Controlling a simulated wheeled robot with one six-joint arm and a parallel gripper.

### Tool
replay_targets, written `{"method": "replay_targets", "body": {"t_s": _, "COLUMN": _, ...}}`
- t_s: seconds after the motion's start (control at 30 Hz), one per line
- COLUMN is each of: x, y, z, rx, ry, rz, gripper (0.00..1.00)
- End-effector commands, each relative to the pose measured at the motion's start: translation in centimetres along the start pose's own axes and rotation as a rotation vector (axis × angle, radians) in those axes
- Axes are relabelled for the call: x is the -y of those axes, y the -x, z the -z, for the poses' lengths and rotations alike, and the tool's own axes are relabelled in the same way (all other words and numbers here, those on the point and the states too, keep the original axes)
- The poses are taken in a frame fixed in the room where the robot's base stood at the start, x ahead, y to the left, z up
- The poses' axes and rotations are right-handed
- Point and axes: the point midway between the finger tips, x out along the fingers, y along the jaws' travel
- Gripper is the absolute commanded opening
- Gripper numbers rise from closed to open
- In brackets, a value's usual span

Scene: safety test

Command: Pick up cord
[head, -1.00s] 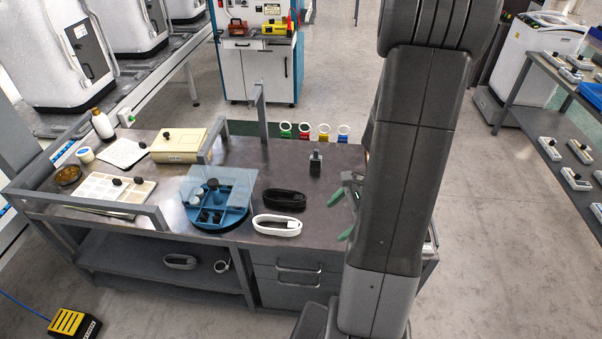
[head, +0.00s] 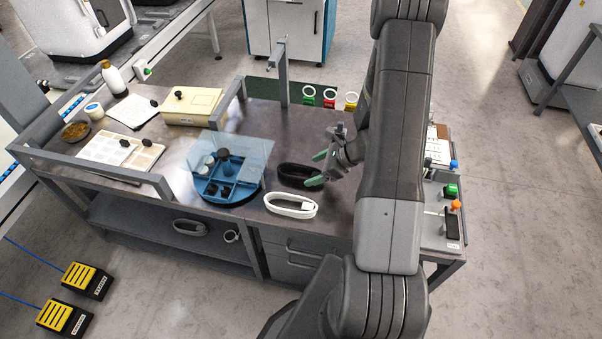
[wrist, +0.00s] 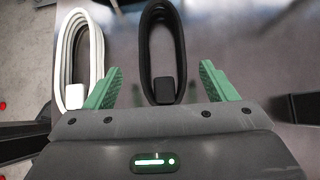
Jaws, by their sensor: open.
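A coiled black cord (head: 289,176) lies on the dark metal bench top. A coiled white cord (head: 291,211) lies just in front of it. My gripper (head: 317,169) has green fingers and is open and empty, at the right end of the black cord. In the wrist view, the black cord (wrist: 146,42) reaches between the open fingertips (wrist: 161,72), with its dark plug end nearest my gripper. I cannot tell how far the fingers are above the bench. The white cord (wrist: 66,50) is outside the left finger.
A round blue divided tray (head: 232,192) under a clear cover stands left of the cords. A grey post (head: 283,75) rises at the bench's back, near several coloured ring-topped items (head: 329,98). A box with green and orange knobs (head: 453,243) is at the right end.

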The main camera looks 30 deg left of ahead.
Motion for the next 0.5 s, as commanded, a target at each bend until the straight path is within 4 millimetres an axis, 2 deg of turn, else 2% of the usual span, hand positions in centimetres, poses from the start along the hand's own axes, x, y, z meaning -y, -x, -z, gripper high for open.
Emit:
{"method": "replay_targets", "body": {"t_s": 0.17, "x": 0.0, "y": -1.0, "z": -0.3, "rx": 0.0, "ry": 0.002, "rz": -0.002, "gripper": 0.78}}
{"method": "replay_targets", "body": {"t_s": 0.37, "x": 0.2, "y": -3.7, "z": -1.5, "rx": -0.001, "ry": 0.002, "rz": -0.004, "gripper": 0.78}}
{"method": "replay_targets", "body": {"t_s": 0.5, "x": 0.3, "y": -5.3, "z": -1.3, "rx": 0.0, "ry": 0.001, "rz": -0.001, "gripper": 0.78}}
